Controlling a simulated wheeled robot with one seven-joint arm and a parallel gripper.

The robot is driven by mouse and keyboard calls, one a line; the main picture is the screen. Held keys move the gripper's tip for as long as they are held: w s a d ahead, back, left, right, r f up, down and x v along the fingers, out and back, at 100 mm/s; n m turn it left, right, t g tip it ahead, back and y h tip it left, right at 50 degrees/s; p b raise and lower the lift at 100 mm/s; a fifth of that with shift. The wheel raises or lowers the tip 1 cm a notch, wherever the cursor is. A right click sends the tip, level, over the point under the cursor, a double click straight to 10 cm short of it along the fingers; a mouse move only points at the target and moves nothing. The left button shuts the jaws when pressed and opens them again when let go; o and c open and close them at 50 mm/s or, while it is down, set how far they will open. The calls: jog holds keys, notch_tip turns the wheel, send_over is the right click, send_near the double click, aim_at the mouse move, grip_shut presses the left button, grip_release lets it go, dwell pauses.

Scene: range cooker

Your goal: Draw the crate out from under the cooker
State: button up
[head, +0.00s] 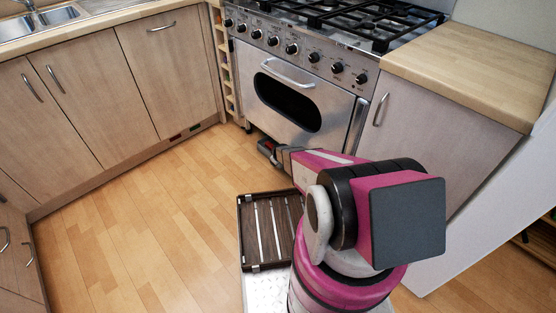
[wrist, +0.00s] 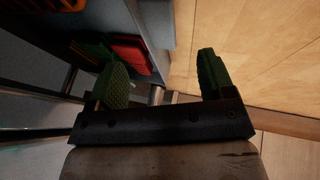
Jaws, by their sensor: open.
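My gripper (head: 265,146) is low at the cooker's (head: 296,95) bottom front edge in the head view. In the wrist view my gripper (wrist: 158,72) is open, with two green-padded fingers apart. A grey wall (wrist: 156,28) runs between the fingers; I take it to be a side of the crate. The left finger is on the side with red (wrist: 130,53) and green things, the right finger over the floor. Whether either finger touches the wall cannot be told. The head view does not show the crate clearly; my arm and the cooker cover that spot.
A dark slatted tray (head: 248,238) lies on a pale platform (head: 262,285) beside my arm. Wooden cabinets stand left and right (head: 420,125) of the cooker. The wooden floor (head: 150,220) at the left is clear.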

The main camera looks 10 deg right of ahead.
jog(key=x, duration=0.7)
jog(key=shift+w+f, duration=0.15)
jog(key=shift+f, duration=0.15)
jog(key=shift+c, duration=0.2)
